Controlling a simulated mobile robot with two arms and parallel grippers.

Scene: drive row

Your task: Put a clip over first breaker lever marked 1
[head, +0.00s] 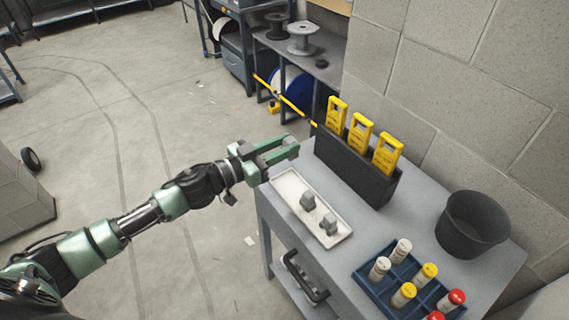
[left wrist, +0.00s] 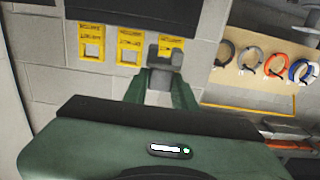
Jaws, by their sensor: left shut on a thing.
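My left gripper (head: 283,151) is in the air beside the table's far left end, near the white tray. In the left wrist view my left gripper (left wrist: 162,88) is shut on a grey clip (left wrist: 165,52), which sticks up beyond the fingertips. In the head view the fingers mostly hide this clip. Two more grey clips, one nearer the rack (head: 308,201) and one nearer the front (head: 328,224), sit in the white tray (head: 287,184). No breaker lever marked 1 can be made out. My right gripper is not in view.
A black rack (head: 352,170) with yellow tags (head: 361,136) stands behind the tray on the grey table. A dark bucket (head: 472,224) and a blue crate (head: 371,292) of capped cylinders stand to the right. Open floor lies left.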

